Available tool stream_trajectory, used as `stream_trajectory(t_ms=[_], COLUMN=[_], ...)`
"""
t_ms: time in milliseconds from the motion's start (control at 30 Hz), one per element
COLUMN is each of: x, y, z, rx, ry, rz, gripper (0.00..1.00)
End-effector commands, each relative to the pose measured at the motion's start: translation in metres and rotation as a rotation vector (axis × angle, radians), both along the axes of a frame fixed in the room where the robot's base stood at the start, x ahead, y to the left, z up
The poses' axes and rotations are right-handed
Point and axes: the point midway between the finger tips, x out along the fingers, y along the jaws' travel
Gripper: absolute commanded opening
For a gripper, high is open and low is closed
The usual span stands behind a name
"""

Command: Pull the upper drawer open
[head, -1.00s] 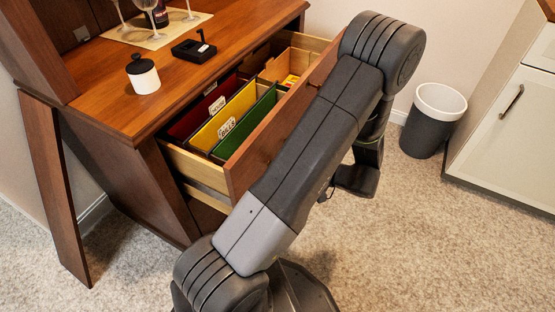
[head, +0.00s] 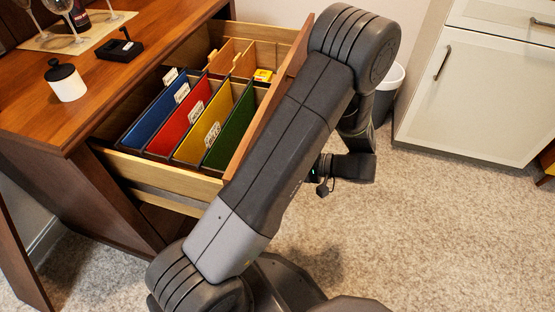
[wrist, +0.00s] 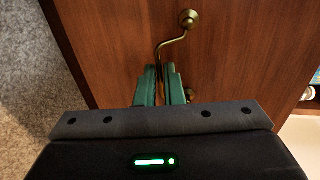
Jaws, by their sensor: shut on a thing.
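The upper drawer (head: 160,175) stands well out of the wooden hutch in the head view. Inside it are blue, red, yellow and green file folders (head: 207,125) and a wooden divider section at the back. In the wrist view the drawer front (wrist: 235,60) fills most of the picture. A curved brass handle (wrist: 176,38) is fixed to it. My gripper (wrist: 161,84) has its green fingers shut on the handle's lower part. In the head view my arm hides the gripper and much of the drawer front.
A black-lidded white jar (head: 66,82), a small black stand (head: 119,47) and glasses on a mat (head: 77,32) stand on the hutch top. A bin (head: 387,90) and a white cabinet (head: 470,90) are to the right. Carpet in front is clear.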

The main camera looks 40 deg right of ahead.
Motion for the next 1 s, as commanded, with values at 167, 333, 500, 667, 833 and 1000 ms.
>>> stream_trajectory(t_ms=[167, 333, 500, 667, 833, 1000], x=[-0.001, -0.001, -0.001, -0.001, -0.002, -0.015], y=[-0.002, -0.002, -0.002, -0.002, -0.002, -0.012], z=[0.000, 0.000, 0.000, 0.000, 0.000, 0.004], rx=[-0.001, -0.001, -0.002, 0.000, 0.000, -0.001], ry=[0.001, 0.001, 0.000, 0.000, 0.000, 0.000], rz=[0.000, 0.000, -0.001, 0.000, 0.000, -0.003], gripper=[0.00, 0.00, 0.22, 0.29, 0.29, 0.29])
